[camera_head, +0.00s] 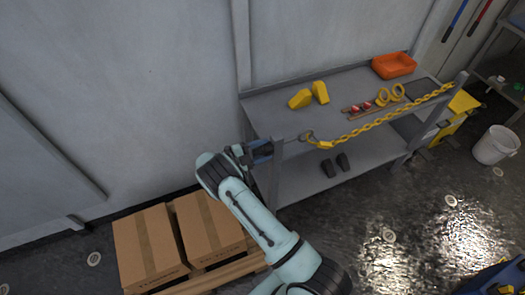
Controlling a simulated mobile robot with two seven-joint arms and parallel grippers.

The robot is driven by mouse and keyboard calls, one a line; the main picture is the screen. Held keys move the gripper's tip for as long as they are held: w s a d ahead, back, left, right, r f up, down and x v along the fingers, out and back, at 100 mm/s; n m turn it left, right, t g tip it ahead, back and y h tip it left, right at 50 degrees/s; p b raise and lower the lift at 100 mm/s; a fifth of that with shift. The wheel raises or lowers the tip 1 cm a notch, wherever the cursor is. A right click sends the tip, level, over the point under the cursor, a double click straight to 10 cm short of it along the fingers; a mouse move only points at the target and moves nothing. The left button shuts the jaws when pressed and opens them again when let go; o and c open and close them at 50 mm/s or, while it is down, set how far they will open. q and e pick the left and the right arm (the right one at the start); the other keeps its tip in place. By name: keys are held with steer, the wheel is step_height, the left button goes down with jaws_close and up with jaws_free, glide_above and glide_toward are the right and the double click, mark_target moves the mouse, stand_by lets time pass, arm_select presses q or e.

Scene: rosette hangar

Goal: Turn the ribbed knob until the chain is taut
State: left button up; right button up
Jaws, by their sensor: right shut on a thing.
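The yellow chain (395,115) runs along the front of a grey metal workbench (290,112), from the right post to a hook near the left front corner. It looks nearly straight, with at most a slight sag. A thin grey line leads from the hook to the left post. My right gripper (256,152) is at that post, at the bench's left end, shut on the ribbed knob. The knob itself is hidden by the gripper and wrist, so its ribs and angle cannot be seen. My left gripper is out of view.
Yellow blocks (300,98), an orange tray (394,65) and yellow tape rolls (384,95) lie on the bench. A white bucket (496,145) is at the right. The wall is close behind.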

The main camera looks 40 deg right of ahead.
steer(key=m, duration=0.6)
steer(key=m+b, duration=0.2)
steer(key=m, duration=0.4)
steer(key=shift+f+m, duration=0.15)
steer(key=shift+m, duration=0.25)
steer(key=shift+m+b, duration=0.3)
steer(key=shift+m, duration=0.3)
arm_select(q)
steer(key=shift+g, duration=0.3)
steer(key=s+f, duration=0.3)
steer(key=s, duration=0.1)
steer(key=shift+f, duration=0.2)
arm_select(e)
steer(key=shift+m, duration=0.3)
